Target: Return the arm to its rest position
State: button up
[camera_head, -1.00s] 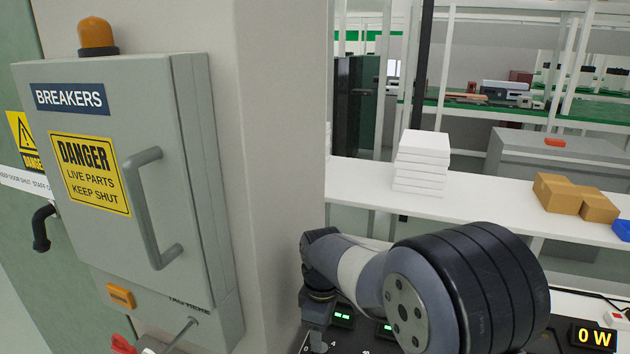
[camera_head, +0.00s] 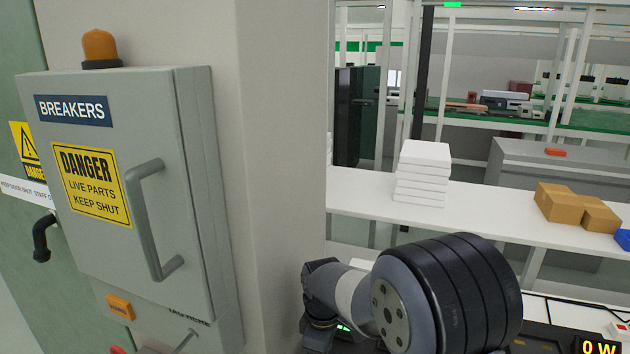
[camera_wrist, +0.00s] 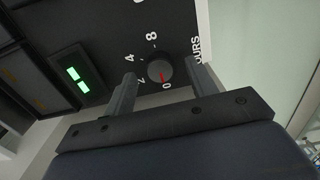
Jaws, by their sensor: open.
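My arm (camera_head: 420,300) shows at the bottom of the head view, in front of a dark panel with a lit readout. The gripper itself is hidden in the head view. In the wrist view my gripper (camera_wrist: 165,88) is open, its two fingers apart. A round black dial knob (camera_wrist: 160,74) with a red pointer shows between and beyond the fingertips. The pointer is near the 0 mark. I cannot tell the exact gap between the fingers and the knob.
A grey breaker box (camera_head: 195,150) with a protruding handle (camera_head: 150,220) stands on the left. A white shelf (camera_head: 480,210) behind the arm holds stacked white boxes (camera_head: 422,172) and brown cartons (camera_head: 575,207). A "0 W" display (camera_head: 598,346) is at the lower right.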

notch_tip(320, 180, up, 10)
notch_tip(320, 180, down, 11)
jog(key=shift+r, duration=0.2)
jog(key=shift+f, duration=0.3)
jog(key=m, duration=1)
jog(key=shift+r, duration=2.55)
